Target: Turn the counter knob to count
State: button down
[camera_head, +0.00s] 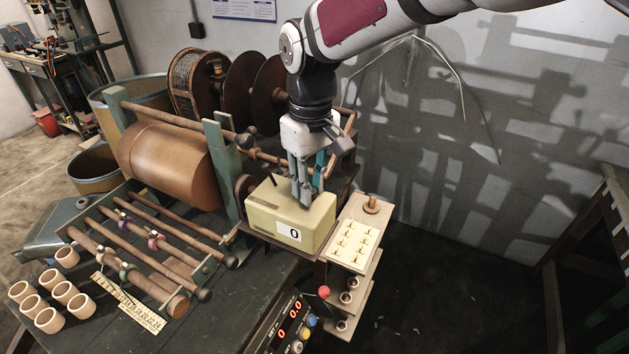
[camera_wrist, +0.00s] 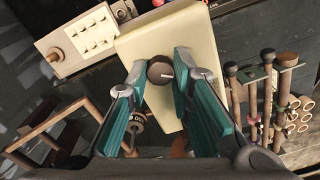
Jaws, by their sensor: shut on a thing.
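The counter is a cream box (camera_head: 265,207) at the right end of the winding machine, with a white window (camera_head: 291,232) that reads 0 on its front. My gripper (camera_head: 302,200) points down onto the top of the box. In the wrist view the round dark counter knob (camera_wrist: 160,71) with a pale line on it stands on the cream box (camera_wrist: 203,40). The teal fingers of my gripper (camera_wrist: 161,69) are shut on the knob, one on each side.
A big brown drum (camera_head: 168,165) and wooden rods lie left of the counter. A peg board (camera_head: 353,238) stands close on its right. A control panel (camera_head: 287,325) with red digits is below in front. Several wooden rings (camera_head: 50,319) stand at the left.

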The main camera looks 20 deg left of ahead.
jog(key=n+b, duration=0.1)
jog(key=n, duration=0.5)
jog(key=shift+n, duration=0.3)
dwell(0.4)
jog(key=c, duration=1.4)
grip_release()
jog(key=shift+r, duration=0.15)
notch_tip(320, 180, up, 12)
jog(key=shift+w+f, duration=0.1)
